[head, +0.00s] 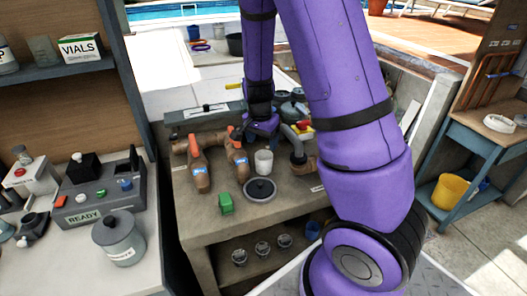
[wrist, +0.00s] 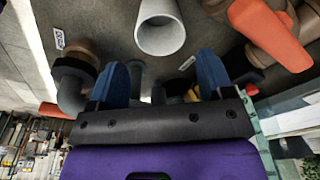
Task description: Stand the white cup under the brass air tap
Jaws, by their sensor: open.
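The white cup (head: 263,163) stands upright on the stone bench, behind a dark round lid and beside the brass-brown taps. It also shows in the wrist view (wrist: 160,30), mouth visible, apart from my fingers. My gripper (head: 262,133) is just behind and above the cup in the head view; its two blue fingers (wrist: 164,78) are spread with nothing between them. Two brass-brown taps with orange handles and blue labels stand left of the cup, a left one (head: 199,172) and a nearer-to-cup one (head: 237,163). The labels are unreadable, so I cannot tell which is the air tap.
Pots (head: 291,110) stand behind. My arm hides part of the bench's right side.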

